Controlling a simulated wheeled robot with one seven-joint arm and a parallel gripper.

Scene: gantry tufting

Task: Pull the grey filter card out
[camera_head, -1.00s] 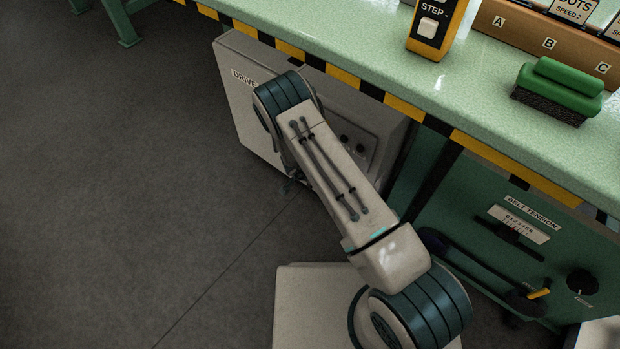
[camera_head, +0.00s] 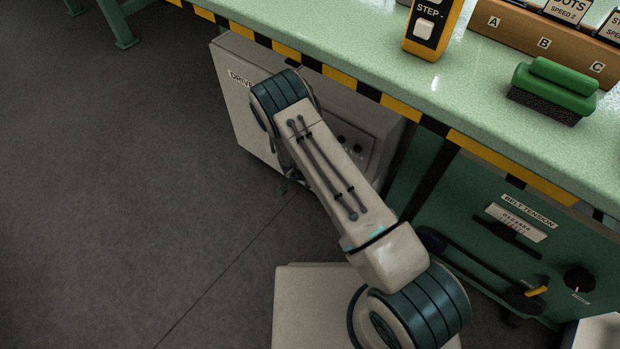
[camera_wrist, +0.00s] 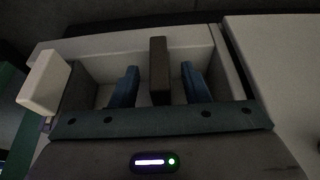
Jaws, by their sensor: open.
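In the wrist view, a dark grey-brown upright slab (camera_wrist: 159,72), which looks like the filter card, stands in the middle of a pale-walled recess (camera_wrist: 90,43). My gripper (camera_wrist: 161,67) is open. Its two blue fingers stand one on each side of the slab, with a visible gap on both sides.
A pale block (camera_wrist: 45,82) sticks out at the recess's left side. In the head view, the green bench (camera_head: 330,38) with a striped edge overhangs the cabinet. A belt tension panel (camera_head: 480,205) stands to the right. The floor at left is clear.

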